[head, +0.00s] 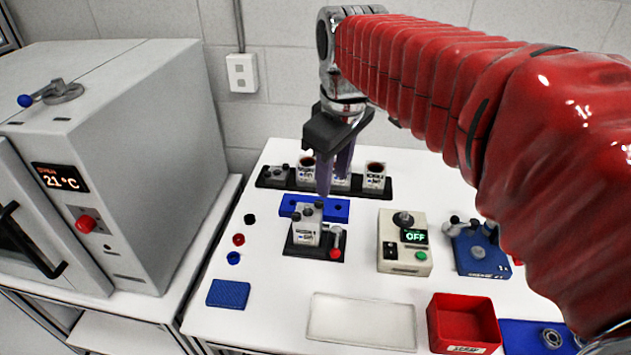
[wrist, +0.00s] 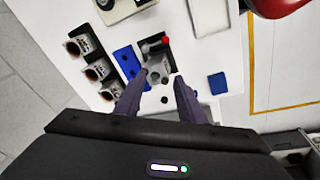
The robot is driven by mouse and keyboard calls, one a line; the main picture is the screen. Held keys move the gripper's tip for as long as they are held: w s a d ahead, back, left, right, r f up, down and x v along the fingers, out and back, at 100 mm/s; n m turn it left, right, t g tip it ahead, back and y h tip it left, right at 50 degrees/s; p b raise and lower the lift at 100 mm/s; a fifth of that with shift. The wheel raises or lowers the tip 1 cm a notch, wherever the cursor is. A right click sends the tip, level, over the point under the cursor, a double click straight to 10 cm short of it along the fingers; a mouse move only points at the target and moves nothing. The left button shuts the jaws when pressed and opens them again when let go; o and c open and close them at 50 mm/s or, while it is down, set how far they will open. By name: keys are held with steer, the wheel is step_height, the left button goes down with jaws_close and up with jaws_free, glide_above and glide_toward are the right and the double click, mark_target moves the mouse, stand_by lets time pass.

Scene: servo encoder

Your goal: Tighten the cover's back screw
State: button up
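The servo unit (head: 306,232) is a small pale box with a label, standing upright in a black fixture (head: 300,252). Dark knob-like screw heads (head: 318,205) show on its cover; I cannot tell how far in they sit. My gripper (head: 332,186) points down above and slightly behind the unit, with its purple fingers apart. The wrist view shows the unit (wrist: 158,72) beyond the gap between the fingertips (wrist: 158,88), with nothing held. The far finger partly hides behind the near one in the head view.
A red-knobbed lever (head: 335,251) stands beside the unit, and a blue block (head: 338,210) lies behind it. A black rack (head: 270,180) of labelled boxes is at the back. A tester reading OFF (head: 414,236) is to the right. A white tray (head: 350,325) and red bin (head: 450,318) are in front.

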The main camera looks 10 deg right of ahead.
steer(key=s+f+m+t, duration=0.3)
steer(key=s+f+m, duration=0.4)
steer(key=s, duration=0.6)
steer(key=shift+s+f+m, duration=0.3)
steer(key=shift+s+f, duration=0.05)
steer(key=shift+f, duration=0.3)
steer(key=shift+c, duration=0.6)
steer(key=shift+s, duration=0.1)
